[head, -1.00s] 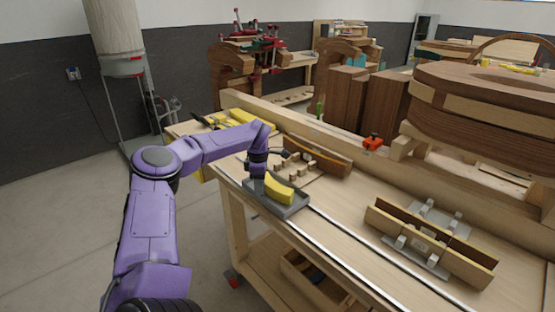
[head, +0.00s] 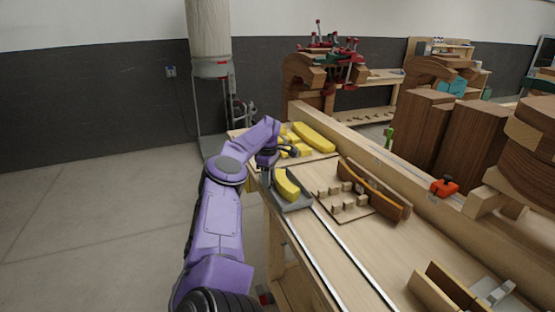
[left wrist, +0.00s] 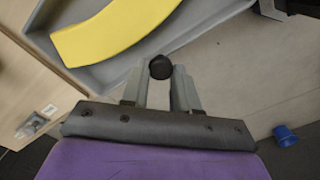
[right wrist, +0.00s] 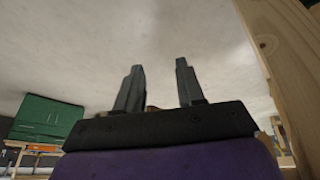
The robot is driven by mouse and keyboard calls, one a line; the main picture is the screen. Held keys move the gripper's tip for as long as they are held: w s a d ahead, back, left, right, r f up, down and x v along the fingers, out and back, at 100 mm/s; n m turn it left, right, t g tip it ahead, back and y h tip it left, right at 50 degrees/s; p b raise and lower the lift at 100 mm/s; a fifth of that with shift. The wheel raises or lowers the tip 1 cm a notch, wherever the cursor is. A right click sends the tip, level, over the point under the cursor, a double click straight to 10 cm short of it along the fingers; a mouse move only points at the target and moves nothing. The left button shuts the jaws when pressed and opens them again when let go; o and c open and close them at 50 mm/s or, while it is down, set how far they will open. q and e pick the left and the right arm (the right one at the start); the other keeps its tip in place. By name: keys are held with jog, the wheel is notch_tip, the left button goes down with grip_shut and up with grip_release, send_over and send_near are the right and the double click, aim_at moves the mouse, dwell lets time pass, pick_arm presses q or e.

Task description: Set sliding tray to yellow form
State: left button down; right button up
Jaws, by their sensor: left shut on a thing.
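The grey sliding tray (head: 301,206) sits at the bench's left edge on the rails, with a curved yellow block (head: 286,185) in it. My left gripper (head: 268,167) is at the tray's outer side. In the left wrist view its fingers are shut on a round dark knob (left wrist: 160,67) beside the tray wall (left wrist: 95,74). The yellow form (head: 314,137) stands at the far end of the bench, with several smaller yellow blocks (head: 291,146) in front of it. My right gripper (right wrist: 160,85) is open and empty in the right wrist view; it is outside the head view.
Two metal rails (head: 340,260) run along the bench edge. A brown curved form (head: 375,190) with wooden pegs stands right of the tray. Another wooden form (head: 450,290) is nearer. An orange clamp (head: 444,187) sits on the back beam. Floor left of the bench is clear.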

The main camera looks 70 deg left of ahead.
pick_arm(q)
jog(key=shift+w+a+r, duration=0.15)
jog(key=c, duration=1.1)
grip_release()
jog(key=shift+w+a+f, duration=0.1)
jog(key=shift+f, duration=0.1)
jog(key=shift+s, duration=0.2)
jog(key=shift+r, duration=0.25)
notch_tip(320, 180, up, 5)
jog(key=shift+w+a+r, duration=0.1)
notch_tip(320, 180, up, 5)
jog(key=shift+f+p, duration=0.1)
jog(key=shift+p, duration=0.45)
